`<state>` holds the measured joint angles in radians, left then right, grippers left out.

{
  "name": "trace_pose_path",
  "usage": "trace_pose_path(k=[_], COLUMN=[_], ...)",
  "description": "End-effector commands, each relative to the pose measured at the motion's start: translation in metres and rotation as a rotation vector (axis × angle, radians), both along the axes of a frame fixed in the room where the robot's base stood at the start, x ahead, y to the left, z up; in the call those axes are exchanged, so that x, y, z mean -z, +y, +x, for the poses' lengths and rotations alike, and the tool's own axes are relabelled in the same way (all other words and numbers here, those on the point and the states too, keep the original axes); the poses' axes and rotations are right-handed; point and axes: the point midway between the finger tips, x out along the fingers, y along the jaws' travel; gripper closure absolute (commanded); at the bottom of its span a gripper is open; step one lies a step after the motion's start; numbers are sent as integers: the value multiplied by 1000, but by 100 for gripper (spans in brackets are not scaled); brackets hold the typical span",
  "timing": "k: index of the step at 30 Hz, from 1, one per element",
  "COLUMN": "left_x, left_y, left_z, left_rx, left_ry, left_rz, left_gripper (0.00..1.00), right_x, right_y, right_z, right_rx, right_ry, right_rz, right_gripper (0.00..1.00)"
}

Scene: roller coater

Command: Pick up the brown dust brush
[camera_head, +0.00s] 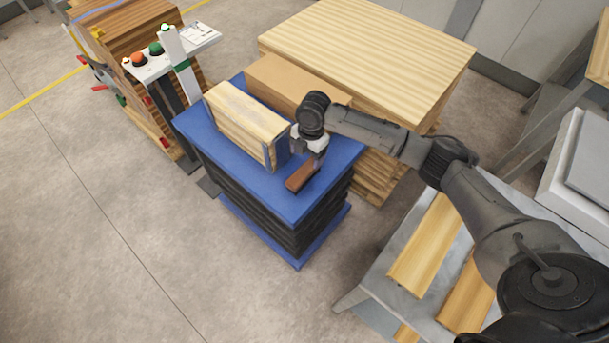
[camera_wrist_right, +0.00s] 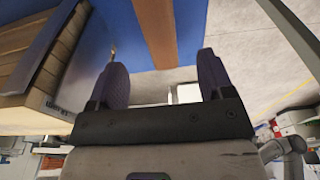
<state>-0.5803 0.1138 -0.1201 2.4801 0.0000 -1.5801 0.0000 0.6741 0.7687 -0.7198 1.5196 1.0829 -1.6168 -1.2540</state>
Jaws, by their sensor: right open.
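The brown dust brush (camera_head: 300,178) lies near the front right edge of the blue lift table (camera_head: 240,165). My right gripper (camera_head: 312,157) is directly over the far end of the brush and hides part of it. In the right wrist view, the two fingers of the gripper (camera_wrist_right: 160,75) are spread apart with nothing between them. The brush (camera_wrist_right: 157,32) shows there as a brown strip beyond the fingertips, lined up with the gap between them. My left gripper is in neither view.
A wooden block with grey ends (camera_head: 245,117) stands on the blue table, just left of my gripper. A cardboard-brown box (camera_head: 290,83) and a large stack of boards (camera_head: 370,50) are behind. A control panel (camera_head: 160,60) stands at the left.

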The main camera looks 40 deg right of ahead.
Motion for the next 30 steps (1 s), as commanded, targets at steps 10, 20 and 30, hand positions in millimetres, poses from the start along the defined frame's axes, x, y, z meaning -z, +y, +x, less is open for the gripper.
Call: trace_pose_path(k=[10, 20, 30], left_x=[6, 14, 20], left_y=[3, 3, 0], left_z=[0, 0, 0], left_rx=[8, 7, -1], left_ry=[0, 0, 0], left_rz=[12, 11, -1], left_gripper=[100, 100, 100], right_x=[29, 53, 80], right_y=[3, 10, 14], right_z=[0, -2, -3], right_rx=[1, 0, 1], right_ry=[0, 0, -1], right_rz=[-1, -1, -2], right_gripper=[26, 26, 26])
